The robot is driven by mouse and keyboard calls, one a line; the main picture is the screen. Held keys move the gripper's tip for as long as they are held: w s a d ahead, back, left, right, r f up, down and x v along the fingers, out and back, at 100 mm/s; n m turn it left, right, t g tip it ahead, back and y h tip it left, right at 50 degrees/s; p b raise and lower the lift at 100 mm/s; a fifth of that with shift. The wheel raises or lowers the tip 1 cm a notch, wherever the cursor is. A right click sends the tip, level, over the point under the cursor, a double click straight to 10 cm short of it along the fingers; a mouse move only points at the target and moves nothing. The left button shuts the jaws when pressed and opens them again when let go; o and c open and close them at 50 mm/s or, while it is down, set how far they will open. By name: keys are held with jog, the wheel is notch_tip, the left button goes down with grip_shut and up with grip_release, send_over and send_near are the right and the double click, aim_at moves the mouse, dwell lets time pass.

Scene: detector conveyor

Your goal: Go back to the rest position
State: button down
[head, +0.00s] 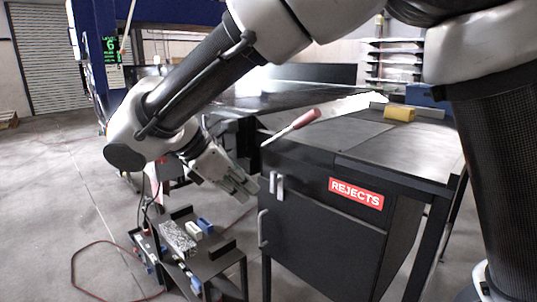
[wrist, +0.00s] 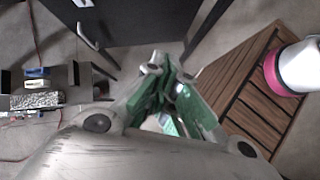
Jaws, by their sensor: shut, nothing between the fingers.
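My gripper (head: 246,188) hangs at the end of the arm in the head view, left of the black REJECTS cabinet (head: 315,225) and near its door handles. In the wrist view my gripper (wrist: 168,68) has its green-padded fingers together, with nothing held between them. The fingers point toward the floor area by the dark cabinet. I cannot tell the exact gap between the fingertips and the cabinet.
A low black cart (head: 215,262) with small blocks stands below my gripper. A red-handled tool (head: 300,124) and a yellow block (head: 399,114) lie on the cabinet top. Brown wooden slats (wrist: 250,85) show at right in the wrist view. Open floor (head: 50,190) lies left.

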jog(key=s+d+m+g+y, duration=0.3)
jog(key=d+m+y, duration=0.3)
jog(key=d+m, duration=1.35)
jog(key=s+d+r+m+t, duration=0.1)
jog(key=s+d, duration=0.3)
jog(key=d, duration=0.7)
jog(key=s+d+m+t, duration=0.2)
jog(key=s+d, duration=0.1)
jog(key=d, duration=0.8)
jog(key=shift+s+r+y, duration=0.3)
jog(key=shift+s+r, duration=0.05)
